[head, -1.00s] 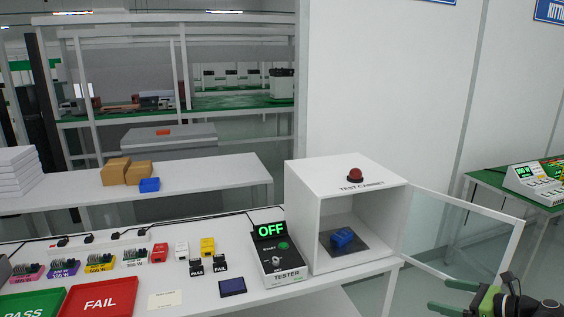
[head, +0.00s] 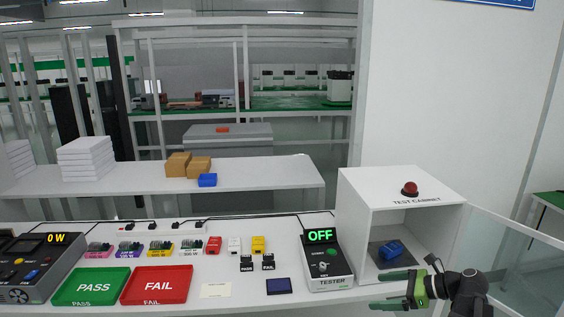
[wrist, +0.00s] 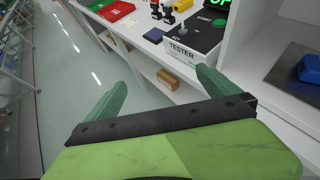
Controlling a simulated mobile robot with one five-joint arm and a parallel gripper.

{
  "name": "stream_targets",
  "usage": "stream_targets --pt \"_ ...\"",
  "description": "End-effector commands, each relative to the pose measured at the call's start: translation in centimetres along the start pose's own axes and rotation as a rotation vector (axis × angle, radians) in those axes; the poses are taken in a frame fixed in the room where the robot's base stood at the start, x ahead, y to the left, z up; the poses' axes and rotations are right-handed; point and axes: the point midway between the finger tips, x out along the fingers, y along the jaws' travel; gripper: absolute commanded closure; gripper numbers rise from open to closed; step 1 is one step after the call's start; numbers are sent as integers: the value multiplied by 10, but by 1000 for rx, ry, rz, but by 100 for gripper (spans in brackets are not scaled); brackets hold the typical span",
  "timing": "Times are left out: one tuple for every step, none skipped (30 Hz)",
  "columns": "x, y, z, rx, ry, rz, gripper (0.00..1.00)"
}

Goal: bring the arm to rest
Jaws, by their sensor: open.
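My gripper (head: 392,290) is at the lower right of the head view, in front of the open test cabinet. Its green fingers are apart with nothing between them. In the wrist view, my gripper (wrist: 155,92) points past the bench's front edge, over the floor. The white test cabinet (head: 402,187) has its glass door (head: 520,255) swung open to the right. A blue block (head: 391,250) lies on a dark pad (head: 379,262) inside; it also shows in the wrist view (wrist: 310,69).
The tester (head: 328,266) reads OFF, left of the cabinet. Green PASS (head: 92,289) and red FAIL (head: 157,286) trays lie on the bench, with several coloured parts behind. A power unit (head: 38,267) stands far left. Floor (wrist: 75,60) is clear before the bench.

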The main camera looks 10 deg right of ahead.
Motion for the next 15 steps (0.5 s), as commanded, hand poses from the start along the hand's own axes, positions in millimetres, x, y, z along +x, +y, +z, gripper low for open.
stream_targets --pt "39 19 23 -57 40 78 0" --pt "61 30 31 -97 68 120 0" --pt "88 46 40 -158 106 174 0" --pt "107 58 46 -209 136 215 0" --pt "125 72 51 -265 166 256 0" --pt "147 89 56 -346 206 308 0" --pt "162 102 59 -408 233 346 0" --pt "175 114 62 -472 260 383 0" --pt "190 130 63 -558 294 431 0" --pt "200 140 64 -622 317 465 0" --pt "208 151 65 -687 339 499 0" --pt "218 163 64 -774 368 542 0" --pt "224 171 64 -840 388 574 0" --pt "230 179 63 -909 407 607 0" --pt "236 189 62 -1005 434 652 0"
